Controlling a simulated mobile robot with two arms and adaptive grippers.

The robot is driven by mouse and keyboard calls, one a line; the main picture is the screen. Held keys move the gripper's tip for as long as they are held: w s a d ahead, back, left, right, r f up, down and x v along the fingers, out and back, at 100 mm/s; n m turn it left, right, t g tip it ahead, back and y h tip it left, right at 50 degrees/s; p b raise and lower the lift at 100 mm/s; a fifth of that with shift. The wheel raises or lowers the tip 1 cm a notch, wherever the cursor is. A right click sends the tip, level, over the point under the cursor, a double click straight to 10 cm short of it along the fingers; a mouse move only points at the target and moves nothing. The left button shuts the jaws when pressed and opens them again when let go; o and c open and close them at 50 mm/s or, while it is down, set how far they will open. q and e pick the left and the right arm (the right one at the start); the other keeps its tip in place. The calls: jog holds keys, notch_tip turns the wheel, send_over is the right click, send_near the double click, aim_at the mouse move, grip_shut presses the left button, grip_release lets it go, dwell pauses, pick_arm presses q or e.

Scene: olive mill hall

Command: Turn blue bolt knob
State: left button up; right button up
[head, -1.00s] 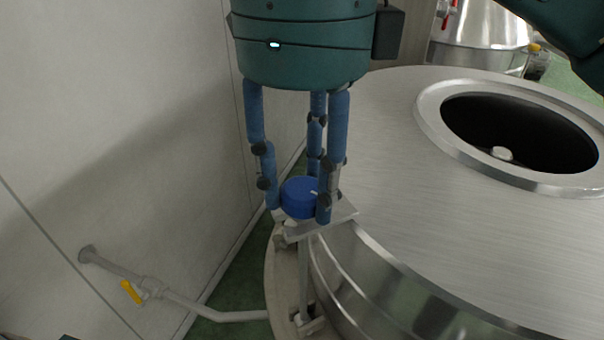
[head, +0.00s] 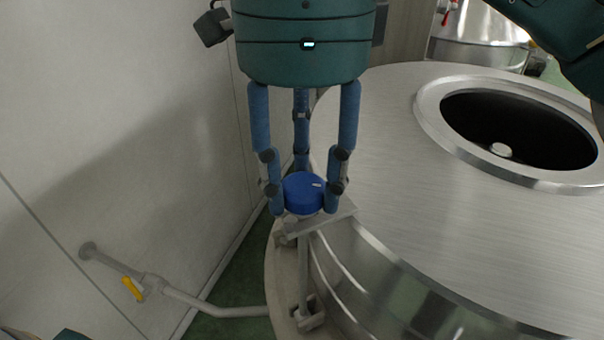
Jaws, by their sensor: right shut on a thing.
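The blue bolt knob (head: 303,194) is a round cap with a small white mark on its top, towards the right. It sits on a metal bracket (head: 322,222) at the edge of a steel tank. My right gripper (head: 303,187) comes down from above, with blue fingers around the knob. It is shut on the knob, with one finger at the left, one at the right and one behind. The rear fingertip is partly hidden. My left gripper is not in view.
The steel tank (head: 400,220) with an open round hatch (head: 428,125) fills the right side. A pale wall (head: 110,130) stands close on the left. A pipe with a yellow valve handle (head: 132,288) runs low along it. Another steel vessel (head: 480,40) stands behind.

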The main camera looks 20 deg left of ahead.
aim_at(304, 182)
jog(key=shift+f, duration=0.2)
jog(key=o, duration=1.2)
jog(key=shift+c, duration=0.2)
jog(key=shift+r, duration=0.1)
jog(key=shift+r, duration=0.2)
notch_tip(304, 182, up, 12)
jog(key=shift+f, duration=0.2)
jog(key=shift+w, duration=0.1)
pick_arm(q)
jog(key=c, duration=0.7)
